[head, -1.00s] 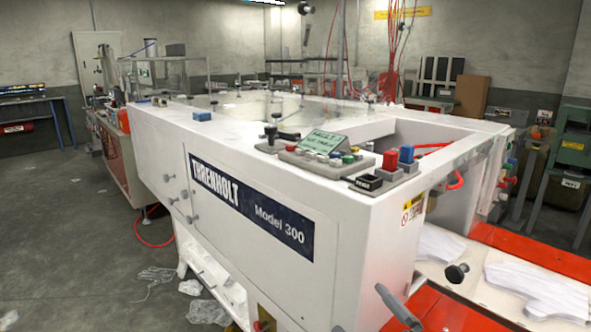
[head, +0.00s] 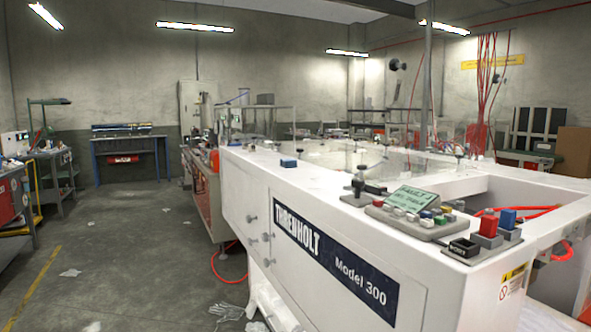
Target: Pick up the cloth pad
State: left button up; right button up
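I cannot make out a cloth pad in the head view. Neither of my grippers is in view.
A large white Threnholt Model 300 machine (head: 245,190) fills the right side, with a control panel (head: 408,212) on top. A blue workbench (head: 130,148) stands at the back wall, a workstation (head: 48,165) at the far left. The grey floor (head: 130,240) between is mostly clear, with scattered scraps.

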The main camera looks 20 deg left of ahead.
aim_at(287, 164)
jog(key=i+j+u, duration=0.1)
jog(key=u, duration=1.3)
jog(key=i+u, duration=0.1)
jog(key=i, duration=4)
jog(key=i+z, duration=0.2)
jog(key=z, duration=0.15)
jog(key=i+z, duration=0.3)
jog(key=j+z, duration=0.15)
jog(key=z, duration=1.7)
jog(key=i+j, duration=0.05)
jog(key=j, duration=0.05)
